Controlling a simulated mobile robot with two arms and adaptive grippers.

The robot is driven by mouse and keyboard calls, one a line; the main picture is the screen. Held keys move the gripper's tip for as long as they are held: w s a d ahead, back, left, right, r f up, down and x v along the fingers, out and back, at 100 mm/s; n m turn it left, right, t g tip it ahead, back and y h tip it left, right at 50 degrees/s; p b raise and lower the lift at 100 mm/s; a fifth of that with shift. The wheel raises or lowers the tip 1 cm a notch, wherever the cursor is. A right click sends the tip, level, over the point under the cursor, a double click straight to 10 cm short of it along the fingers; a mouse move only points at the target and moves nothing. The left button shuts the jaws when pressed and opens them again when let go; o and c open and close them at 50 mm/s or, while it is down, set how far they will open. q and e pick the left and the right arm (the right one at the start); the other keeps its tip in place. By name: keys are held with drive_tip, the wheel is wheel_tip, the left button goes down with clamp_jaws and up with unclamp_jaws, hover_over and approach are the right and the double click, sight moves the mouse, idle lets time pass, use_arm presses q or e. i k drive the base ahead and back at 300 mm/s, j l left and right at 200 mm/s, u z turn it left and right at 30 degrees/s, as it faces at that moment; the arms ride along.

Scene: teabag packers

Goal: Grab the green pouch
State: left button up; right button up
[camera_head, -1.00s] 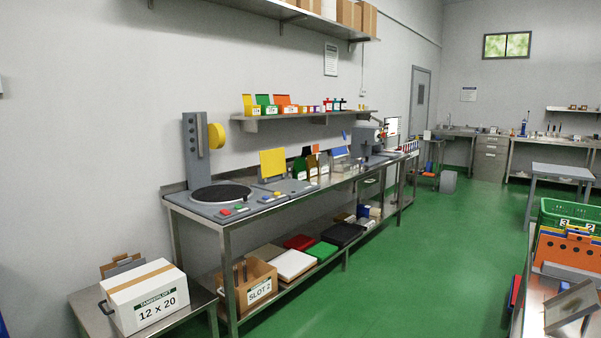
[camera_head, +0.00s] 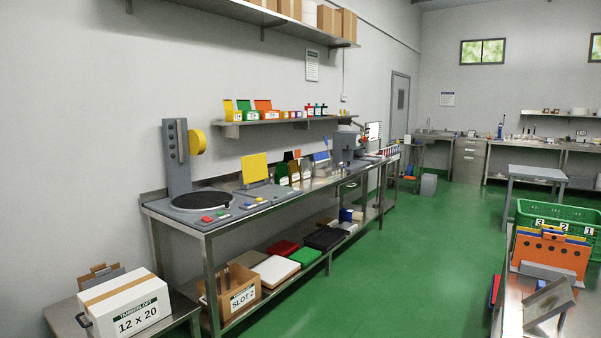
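A small upright green piece (camera_head: 282,174), which looks like the green pouch, stands on the long steel bench (camera_head: 222,231). It is in a row with brown and dark pieces (camera_head: 294,170), right of a yellow panel (camera_head: 255,168). It is small in view, and its exact shape is hard to tell. Neither of my grippers is in view.
A shelf (camera_head: 230,130) with coloured boxes hangs above the bench. A white box (camera_head: 125,308) stands on a low table at the lower left. A green crate (camera_head: 555,212) and an orange rack (camera_head: 552,252) are at the right. The green floor (camera_head: 400,260) between is clear.

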sight(282, 178)
drive_tip(key=i+j+u, duration=0.1)
drive_tip(key=i, duration=0.2)
drive_tip(key=i+j+z, duration=0.2)
drive_tip(key=i, duration=0.35)
drive_tip(key=i+z, duration=0.2)
drive_tip(key=i, duration=0.35)
drive_tip(key=i+j+z, duration=0.2)
drive_tip(key=i, duration=0.3)
drive_tip(key=i+z, duration=0.2)
drive_tip(key=i, duration=1.75)
